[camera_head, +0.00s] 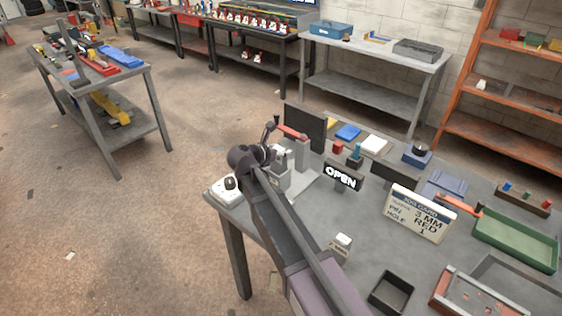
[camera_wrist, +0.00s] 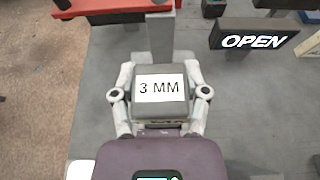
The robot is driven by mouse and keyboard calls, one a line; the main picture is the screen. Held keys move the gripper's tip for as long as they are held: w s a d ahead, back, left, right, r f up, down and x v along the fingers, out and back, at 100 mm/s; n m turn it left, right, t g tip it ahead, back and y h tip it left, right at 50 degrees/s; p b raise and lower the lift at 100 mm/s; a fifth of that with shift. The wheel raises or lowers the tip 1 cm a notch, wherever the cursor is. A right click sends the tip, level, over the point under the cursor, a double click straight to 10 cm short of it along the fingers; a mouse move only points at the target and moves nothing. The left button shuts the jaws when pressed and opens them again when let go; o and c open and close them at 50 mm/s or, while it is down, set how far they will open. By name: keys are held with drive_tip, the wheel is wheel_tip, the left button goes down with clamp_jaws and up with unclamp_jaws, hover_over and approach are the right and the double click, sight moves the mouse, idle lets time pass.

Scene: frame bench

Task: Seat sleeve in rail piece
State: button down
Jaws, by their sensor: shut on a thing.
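My gripper (camera_wrist: 160,88) is shut on a grey block (camera_wrist: 160,109) with a white label reading "3 MM"; one finger is on each side of it. I cannot tell from its look whether this block is the sleeve. In the head view my gripper (camera_head: 272,157) is at the left end of the bench, close to a grey stand with an upright column (camera_head: 303,156) and a red lever (camera_head: 292,131). The column (camera_wrist: 161,38) is just beyond the block in the wrist view. A red-edged part with a grey, holed face (camera_head: 468,296) lies at the lower right, possibly the rail piece.
A job card (camera_head: 420,213) reads "3 MM RED", pin hole 1. An OPEN sign (camera_head: 342,177) stands right of the stand. A small labelled block (camera_head: 342,243), a dark tray (camera_head: 391,293) and a green tray (camera_head: 515,240) are on the bench. The bench middle is fairly clear.

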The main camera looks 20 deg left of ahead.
sight(281, 159)
drive_tip(key=shift+f+b, duration=1.9)
drive_tip(key=shift+c, duration=0.4)
unclamp_jaws()
drive_tip(key=shift+r, duration=0.1)
drive_tip(key=p+v, duration=0.4)
drive_tip(key=v, duration=0.8)
drive_tip(key=shift+p, duration=0.3)
